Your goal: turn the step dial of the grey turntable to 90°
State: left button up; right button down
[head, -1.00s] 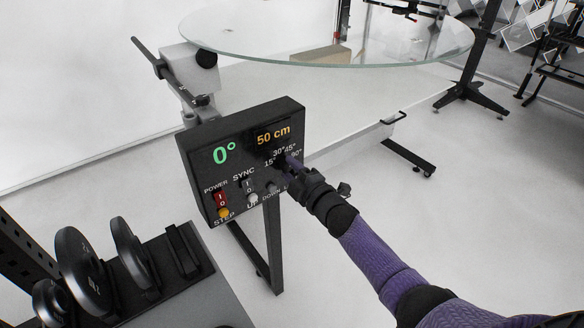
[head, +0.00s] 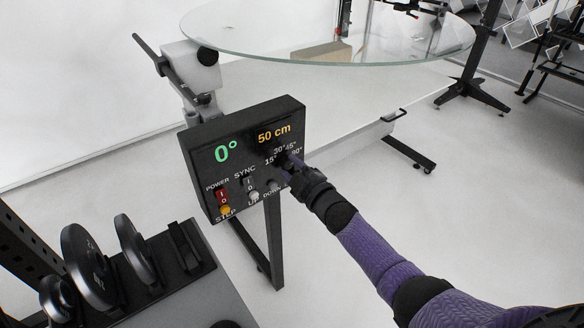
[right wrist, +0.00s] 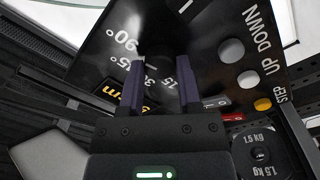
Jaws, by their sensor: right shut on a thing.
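The black control panel (head: 243,190) of the turntable stands upright on its stand in the head view. It shows a green 0° and an orange 50 cm. The dark step dial (right wrist: 160,75) is at the panel's right, beside the printed marks 15°, 30°, 45° and 90° (right wrist: 124,38). My right gripper (head: 291,163) is at the dial. In the right wrist view its two purple-grey fingers (right wrist: 160,92) are on either side of the dial and shut on it. The dial's pointer cannot be read; fingers and darkness hide much of it. My left gripper is out of view.
The round glass top (head: 350,52) spans the upper part of the head view, behind and above the panel. Red, yellow and grey buttons (head: 225,211) line the panel's lower part. A rack with weight plates (head: 90,268) stands at lower left.

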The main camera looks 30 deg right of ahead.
jog(key=shift+c, duration=1.5)
grip_release()
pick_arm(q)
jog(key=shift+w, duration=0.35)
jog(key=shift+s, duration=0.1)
pick_arm(e)
jog(key=shift+s, duration=0.15)
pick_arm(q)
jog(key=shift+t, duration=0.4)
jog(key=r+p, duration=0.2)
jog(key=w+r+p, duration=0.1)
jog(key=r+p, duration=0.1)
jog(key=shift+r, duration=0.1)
pick_arm(e)
jog(key=s+d, duration=0.1)
jog(key=s, duration=0.8)
jog(key=shift+s+f, duration=0.15)
jog(key=shift+s, duration=0.15)
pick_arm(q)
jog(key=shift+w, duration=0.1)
pick_arm(e)
jog(key=shift+d, duration=0.1)
